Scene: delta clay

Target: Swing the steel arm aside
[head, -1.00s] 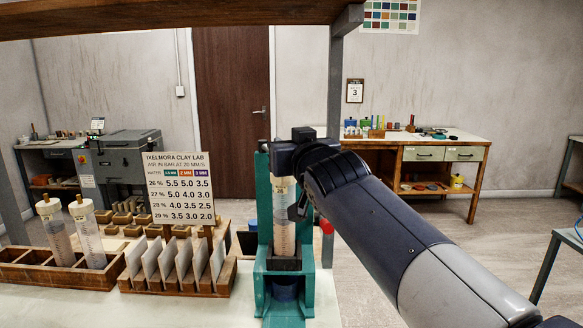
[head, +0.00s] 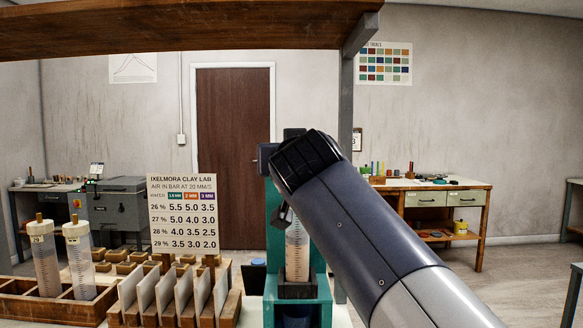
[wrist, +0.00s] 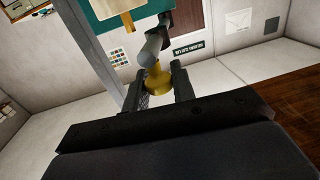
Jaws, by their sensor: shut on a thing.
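In the wrist view, my gripper (wrist: 160,72) is shut on a brass knob (wrist: 157,84) at the end of a grey steel arm (wrist: 154,46). The steel arm runs up from the knob toward the teal stand (wrist: 98,32). In the head view, the teal stand (head: 321,290) holds an upright clear graduated tube (head: 297,255) with pale contents. My own arm covers the upper right of the stand there and hides the steel arm, the knob and my fingertips.
Left of the stand are a chart sign (head: 183,214), a wooden rack of pale tiles (head: 166,304) and a wooden tray (head: 15,302) with two capped tubes. A wooden shelf (head: 180,30) on a grey post (head: 345,95) hangs overhead. The floor at right is open.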

